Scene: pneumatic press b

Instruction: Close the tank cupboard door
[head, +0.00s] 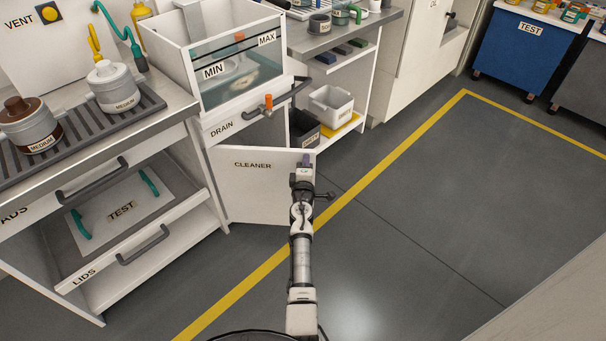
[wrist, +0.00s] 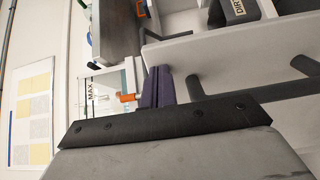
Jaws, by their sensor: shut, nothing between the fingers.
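The tank cupboard door (head: 262,182), a white panel marked CLEANER, stands open below the tank (head: 238,75) in the head view. Its free edge is at the right, by my gripper (head: 305,160). My gripper is shut and empty, its purple fingers upright in the head view and overlapping that edge. In the wrist view the shut fingers (wrist: 158,86) lie beside a white panel (wrist: 245,55) with a dark bar handle (wrist: 265,88), which looks like the door. I cannot tell whether they touch it. The cupboard's inside is mostly hidden behind the door.
An orange drain valve (head: 268,102) and a dark handle (head: 283,98) stick out above the door. To the right is an open shelf with a white bin (head: 331,105) and a dark bin (head: 304,130). A lids drawer (head: 140,225) stands open at left. The floor to the right is clear.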

